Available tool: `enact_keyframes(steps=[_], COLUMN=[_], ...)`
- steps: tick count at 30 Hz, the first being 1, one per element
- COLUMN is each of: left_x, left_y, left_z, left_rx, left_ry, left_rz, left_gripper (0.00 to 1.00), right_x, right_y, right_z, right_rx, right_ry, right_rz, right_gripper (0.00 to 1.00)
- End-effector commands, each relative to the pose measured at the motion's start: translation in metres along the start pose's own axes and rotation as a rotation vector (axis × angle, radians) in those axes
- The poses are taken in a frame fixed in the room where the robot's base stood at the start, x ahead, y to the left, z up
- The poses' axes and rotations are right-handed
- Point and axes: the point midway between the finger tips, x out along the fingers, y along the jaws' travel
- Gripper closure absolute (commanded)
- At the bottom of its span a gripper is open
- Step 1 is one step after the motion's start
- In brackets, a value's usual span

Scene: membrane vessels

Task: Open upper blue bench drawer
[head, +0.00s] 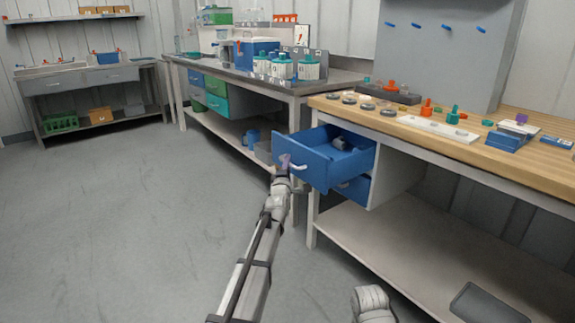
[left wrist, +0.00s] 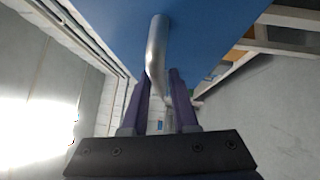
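The upper blue drawer (head: 312,170) under the wooden-topped bench is pulled well out in the head view. Its inside shows, with a dark grey item in it. Its silver handle (head: 298,166) is on the front face. My left gripper (head: 286,162) is at the left end of this handle. In the left wrist view the two purple fingers of my left gripper (left wrist: 161,92) stand close on either side of the silver handle (left wrist: 155,55), below the blue drawer front (left wrist: 215,40). My right gripper is not in view.
A second blue drawer (head: 355,188) sits below the open one. The wooden bench top (head: 545,150) bears several small parts and a white strip (head: 438,128). A lower shelf (head: 400,235) holds a dark tray (head: 488,303). The floor (head: 130,220) to the left is clear.

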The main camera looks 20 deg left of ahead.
Motion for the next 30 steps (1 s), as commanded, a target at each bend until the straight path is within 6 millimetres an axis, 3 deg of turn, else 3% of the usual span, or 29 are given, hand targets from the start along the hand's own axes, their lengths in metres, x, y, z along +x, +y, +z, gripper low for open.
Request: enact_keyframes(steps=[5, 16, 30], left_x=[0.000, -0.006, -0.073], left_y=[0.000, 0.000, -0.001], left_z=[0.000, -0.001, 0.000], left_rx=[0.000, 0.000, 0.000], left_ry=[0.000, 0.001, 0.000], left_rz=[0.001, 0.001, 0.001], left_gripper=[0.53, 0.53, 0.53], right_x=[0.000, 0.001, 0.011], right_y=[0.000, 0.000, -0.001], right_z=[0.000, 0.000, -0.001], right_rx=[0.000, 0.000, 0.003], right_ry=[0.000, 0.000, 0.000], right_rz=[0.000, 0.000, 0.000], right_gripper=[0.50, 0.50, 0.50])
